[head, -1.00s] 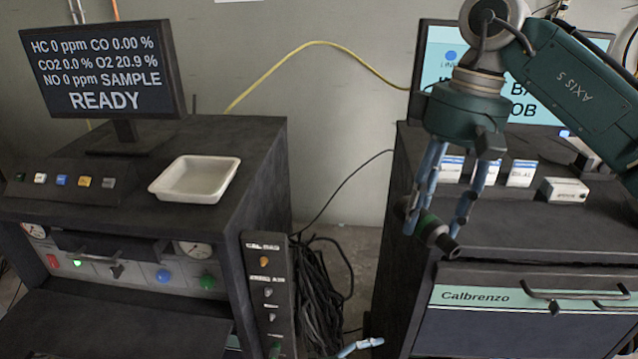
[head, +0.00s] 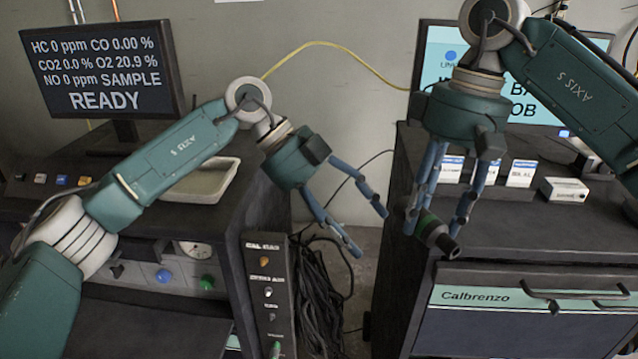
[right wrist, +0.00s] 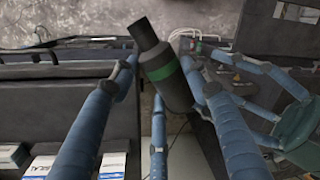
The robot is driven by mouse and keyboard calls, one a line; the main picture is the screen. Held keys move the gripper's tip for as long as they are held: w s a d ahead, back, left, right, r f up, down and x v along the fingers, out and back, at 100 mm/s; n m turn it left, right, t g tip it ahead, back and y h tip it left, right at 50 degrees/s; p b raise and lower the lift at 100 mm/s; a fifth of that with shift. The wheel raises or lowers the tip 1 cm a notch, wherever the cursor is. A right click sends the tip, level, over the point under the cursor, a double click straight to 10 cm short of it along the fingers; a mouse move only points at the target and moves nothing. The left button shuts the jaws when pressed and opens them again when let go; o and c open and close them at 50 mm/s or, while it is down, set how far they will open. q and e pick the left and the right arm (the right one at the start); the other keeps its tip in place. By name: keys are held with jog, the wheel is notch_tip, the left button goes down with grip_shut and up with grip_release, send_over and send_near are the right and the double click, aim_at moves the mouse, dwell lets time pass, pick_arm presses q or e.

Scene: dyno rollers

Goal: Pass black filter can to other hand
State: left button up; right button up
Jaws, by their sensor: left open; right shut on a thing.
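The black filter can (head: 432,231) is a dark cylinder with a green band and a narrow neck. My right gripper (head: 440,222) is shut on it and holds it tilted in the air, in front of the right cabinet's edge. In the right wrist view the can (right wrist: 167,72) sits between the blue fingers of my right gripper (right wrist: 160,95), neck towards the top. My left gripper (head: 370,232) is open and empty, just left of the can and apart from it, fingers pointing down and right. Its blue fingers also show at the right of the right wrist view (right wrist: 262,85).
The left cabinet carries a monitor (head: 100,70) and a white tray (head: 225,185), partly behind my left arm. The right cabinet (head: 520,228) holds small boxes (head: 522,173), a white box (head: 564,190) and a screen. Black cables (head: 318,290) hang in the gap between the cabinets.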

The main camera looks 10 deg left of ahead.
aim_at(402, 199)
pick_arm(q)
jog(key=s+a+r+y, duration=0.2)
jog(key=a+r, duration=0.3)
jog(key=r, duration=0.4)
jog(key=d, duration=0.4)
jog(key=s+d, duration=0.1)
jog(key=d, duration=0.6)
jog(key=shift+s+d, duration=0.35)
jog(key=shift+s, duration=0.05)
jog(key=x, duration=0.3)
jog(key=shift+w+d+f, duration=0.1)
jog(key=shift+d+f, duration=0.05)
jog(key=shift+f, duration=0.2)
jog(key=shift+d+f, duration=0.3)
jog(key=shift+f, duration=0.15)
jog(key=c, duration=1.3)
pick_arm(e)
jog(key=o, duration=1.3)
jog(key=shift+c, duration=0.2)
